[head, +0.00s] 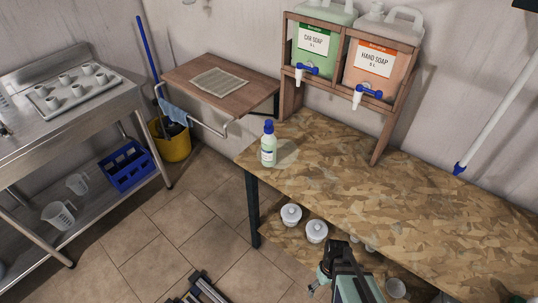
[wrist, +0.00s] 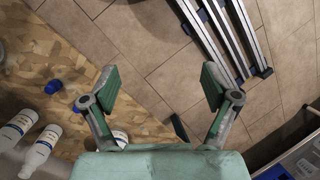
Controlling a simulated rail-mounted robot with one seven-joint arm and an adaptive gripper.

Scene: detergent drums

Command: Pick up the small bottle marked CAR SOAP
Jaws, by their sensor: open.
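A small bottle (head: 268,150) with a pale green body, a white label and a blue cap stands upright near the left corner of the particleboard table (head: 440,210). Its label is too small to read. My gripper (head: 322,281) is low at the table's front edge, apart from this bottle and to its lower right. In the wrist view my gripper (wrist: 160,86) is open, with nothing between its fingers. Two white labelled bottles (wrist: 16,130) (wrist: 42,148) show at the lower left there; I cannot read their labels.
A rack on the table holds a green CAR SOAP jug (head: 316,45) and an orange HAND SOAP jug (head: 375,60), both with taps. White lidded tubs (head: 291,215) stand on the shelf below. A steel sink unit (head: 70,115) and a yellow bucket (head: 170,142) are left. The table's middle is clear.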

